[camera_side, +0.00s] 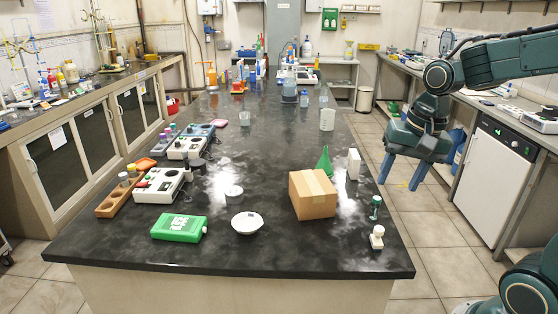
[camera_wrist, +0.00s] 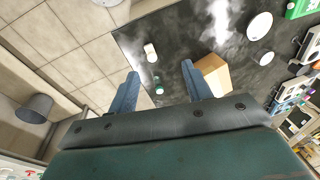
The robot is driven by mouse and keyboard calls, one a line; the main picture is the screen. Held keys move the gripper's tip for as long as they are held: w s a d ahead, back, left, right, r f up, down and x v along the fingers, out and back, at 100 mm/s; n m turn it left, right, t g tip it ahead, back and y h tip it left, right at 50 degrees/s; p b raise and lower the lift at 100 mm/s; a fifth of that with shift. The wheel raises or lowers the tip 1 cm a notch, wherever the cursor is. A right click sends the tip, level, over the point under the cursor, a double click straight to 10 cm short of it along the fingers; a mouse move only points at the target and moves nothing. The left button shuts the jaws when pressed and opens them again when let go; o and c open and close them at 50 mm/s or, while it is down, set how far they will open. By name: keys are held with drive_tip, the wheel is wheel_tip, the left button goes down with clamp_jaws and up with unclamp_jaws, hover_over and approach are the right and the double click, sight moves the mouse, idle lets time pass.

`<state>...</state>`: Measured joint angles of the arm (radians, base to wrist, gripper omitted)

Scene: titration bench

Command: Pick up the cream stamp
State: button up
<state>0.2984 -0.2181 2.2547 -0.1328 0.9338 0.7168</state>
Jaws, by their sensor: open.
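The cream stamp (camera_side: 377,237) stands on the black bench top near its front right corner, with a knob-like top over a wider base. In the wrist view the cream stamp (camera_wrist: 150,52) lies ahead, just beyond and between the fingertips. My gripper (camera_side: 398,184) is open and empty, with blue fingers pointing down, raised to the right of the bench in the side view. In the wrist view my gripper (camera_wrist: 160,69) has its two fingers spread wide, apart from the stamp.
A small dark green bottle-like object (camera_side: 375,207) stands just behind the stamp. A cardboard box (camera_side: 312,196), a green funnel (camera_side: 325,162) and a white box (camera_side: 353,164) are nearby. A white bowl (camera_side: 247,223) and green case (camera_side: 180,228) sit further left.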

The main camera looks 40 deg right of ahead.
sight(380, 228)
drive_tip(key=w+d+f+m+g+y, duration=0.1)
drive_tip(key=w+d+f+m+g, duration=0.1)
drive_tip(key=w+d+f+m, duration=0.2)
drive_tip(key=d+f+m, duration=0.2)
drive_tip(key=d+m, duration=0.1)
drive_tip(key=shift+w+d+f+m, duration=0.15)
drive_tip(key=shift+w+f+m, duration=0.05)
drive_tip(key=shift+f+m, duration=0.1)
drive_tip(key=shift+f, duration=0.1)
drive_tip(key=shift+a+f, duration=0.2)
drive_tip(key=shift+f, duration=1.2)
drive_tip(key=shift+a+f, duration=0.25)
drive_tip(key=shift+f, duration=1.15)
drive_tip(key=shift+a+f, duration=0.2)
drive_tip(key=shift+f, duration=1.2)
drive_tip(key=shift+f, duration=0.1)
drive_tip(key=shift+s+a+f, duration=0.1)
drive_tip(key=shift+a+f, duration=0.05)
drive_tip(key=shift+f, duration=1.1)
drive_tip(key=shift+a+f, duration=0.1)
drive_tip(key=shift+f, duration=1.1)
